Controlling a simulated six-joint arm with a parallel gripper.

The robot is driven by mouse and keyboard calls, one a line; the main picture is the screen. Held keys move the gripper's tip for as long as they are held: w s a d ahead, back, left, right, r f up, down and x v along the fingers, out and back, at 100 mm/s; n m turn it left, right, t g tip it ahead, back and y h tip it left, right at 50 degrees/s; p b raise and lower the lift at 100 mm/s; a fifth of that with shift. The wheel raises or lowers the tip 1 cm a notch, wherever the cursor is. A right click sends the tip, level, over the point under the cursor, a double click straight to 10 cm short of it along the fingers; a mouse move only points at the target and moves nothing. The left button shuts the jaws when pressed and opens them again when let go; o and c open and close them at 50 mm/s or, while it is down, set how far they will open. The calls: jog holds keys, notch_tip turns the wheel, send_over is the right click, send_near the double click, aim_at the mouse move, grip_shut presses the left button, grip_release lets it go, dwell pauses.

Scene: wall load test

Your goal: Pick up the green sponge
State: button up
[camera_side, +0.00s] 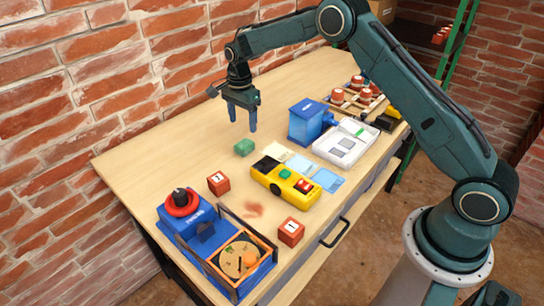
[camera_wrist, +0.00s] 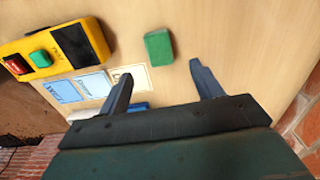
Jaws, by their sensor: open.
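The green sponge (camera_side: 244,147) is a small block lying on the wooden table, left of the yellow device in the side view. It also shows in the wrist view (camera_wrist: 158,46), near the top centre, beyond the fingertips and between their lines. My gripper (camera_side: 242,128) points down above the table close to the sponge, and in the wrist view (camera_wrist: 160,74) its two fingers are wide apart with nothing between them. The gripper is open and does not touch the sponge.
A yellow device (camera_side: 285,184) with green and red buttons and some cards (camera_side: 300,163) lie near the sponge. A blue box (camera_side: 308,121) and a white tray (camera_side: 345,143) stand to the right. Red blocks (camera_side: 218,183) and a blue station (camera_side: 190,222) stand toward the front. The table behind the sponge is clear.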

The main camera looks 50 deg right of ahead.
aim_at(245, 142)
jog(key=shift+f, duration=2)
jog(key=shift+d+f, duration=0.2)
jog(key=shift+f, duration=2.4)
jog(key=c, duration=1)
jog(key=shift+r, duration=0.15)
jog(key=shift+c, duration=0.2)
notch_tip(245, 142, up, 20)
